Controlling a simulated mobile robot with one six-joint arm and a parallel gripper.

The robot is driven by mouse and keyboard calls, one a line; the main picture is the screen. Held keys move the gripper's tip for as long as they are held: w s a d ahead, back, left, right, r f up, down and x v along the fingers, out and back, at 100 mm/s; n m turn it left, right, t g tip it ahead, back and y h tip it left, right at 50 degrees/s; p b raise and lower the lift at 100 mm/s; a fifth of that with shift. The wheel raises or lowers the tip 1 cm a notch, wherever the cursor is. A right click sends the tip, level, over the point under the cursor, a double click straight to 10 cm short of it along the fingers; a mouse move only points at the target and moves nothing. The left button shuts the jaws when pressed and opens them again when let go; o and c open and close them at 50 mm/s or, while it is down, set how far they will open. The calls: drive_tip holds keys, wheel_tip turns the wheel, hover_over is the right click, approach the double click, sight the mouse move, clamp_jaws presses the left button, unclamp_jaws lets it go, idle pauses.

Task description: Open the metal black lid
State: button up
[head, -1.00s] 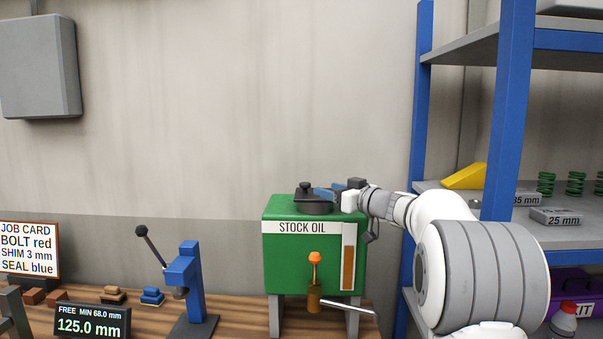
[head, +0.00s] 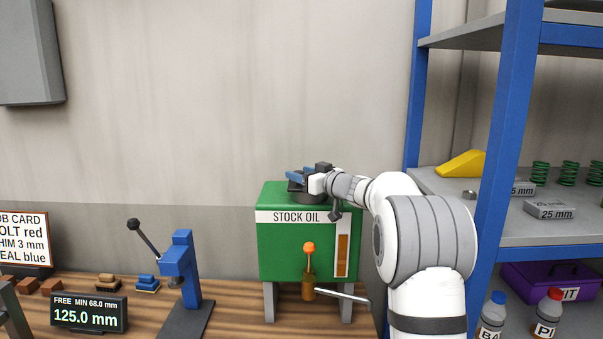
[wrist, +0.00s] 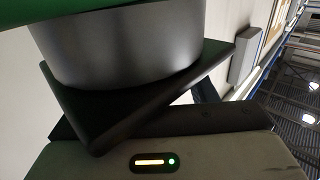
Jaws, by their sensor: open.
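The black metal lid (head: 298,197) sits on top of the green STOCK OIL tank (head: 275,240). In the head view its knob is hidden by my gripper, and only part of its dark round rim shows. My gripper (head: 299,175) is open, with its blue fingers over the lid. In the wrist view the lid's dark curved side (wrist: 115,45) is close up, with the green tank at the upper left edge. A dark flat piece crosses in front of the lid there. I cannot tell whether the fingers touch the lid or its knob.
An orange-knobbed valve (head: 309,270) projects from the tank's front. A blue lever press (head: 182,270) stands left of it on the wooden bench. Blue-framed shelves (head: 490,170) with springs and blocks stand close on the right. The wall above the tank is clear.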

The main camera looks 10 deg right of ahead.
drive_tip(key=shift+c, duration=0.4)
drive_tip(key=shift+s, duration=0.1)
clamp_jaws()
